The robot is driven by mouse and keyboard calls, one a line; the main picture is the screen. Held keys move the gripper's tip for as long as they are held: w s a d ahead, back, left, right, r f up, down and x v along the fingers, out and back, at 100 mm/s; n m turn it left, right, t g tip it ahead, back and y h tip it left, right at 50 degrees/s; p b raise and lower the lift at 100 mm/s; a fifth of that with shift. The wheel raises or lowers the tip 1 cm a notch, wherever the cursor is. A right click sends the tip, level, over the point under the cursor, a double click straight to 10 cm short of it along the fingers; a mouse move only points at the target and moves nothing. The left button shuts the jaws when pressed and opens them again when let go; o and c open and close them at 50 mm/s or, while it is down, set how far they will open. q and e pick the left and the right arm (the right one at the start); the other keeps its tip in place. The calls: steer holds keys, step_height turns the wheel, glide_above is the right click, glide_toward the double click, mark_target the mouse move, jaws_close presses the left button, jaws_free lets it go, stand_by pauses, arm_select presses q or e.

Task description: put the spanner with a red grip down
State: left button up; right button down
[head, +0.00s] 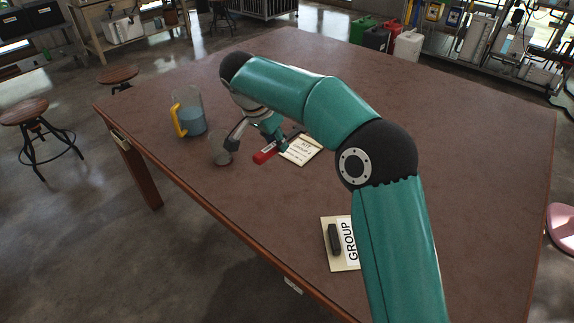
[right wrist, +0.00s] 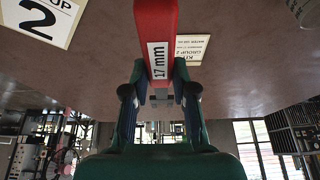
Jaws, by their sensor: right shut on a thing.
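The spanner's red grip (head: 265,154) shows in the head view beneath my right gripper (head: 271,128). In the right wrist view the red grip (right wrist: 156,30) bears a white "17 mm" label and runs between the fingers of my right gripper (right wrist: 160,93), which is shut on it. The spanner's metal end cannot be made out clearly. The grip appears to be above the brown table (head: 450,130), near a printed card (head: 302,150); the exact height cannot be told. My left gripper is not in view.
A clear jug with a yellow handle (head: 190,118) stands left of the gripper. A "GROUP" card (head: 346,257) with a dark object (head: 334,240) on it lies near the front edge, partly hidden by my arm. The table's right side is clear.

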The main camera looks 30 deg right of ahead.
mark_target(280, 198)
step_height(280, 198, down, 19)
steer(key=shift+f, duration=0.1)
stand_by(0.4)
steer(key=shift+f+b, duration=0.15)
steer(key=shift+b, duration=0.25)
steer(key=c, duration=0.9)
jaws_free()
steer(key=v, duration=1.2)
steer(key=shift+r, duration=0.25)
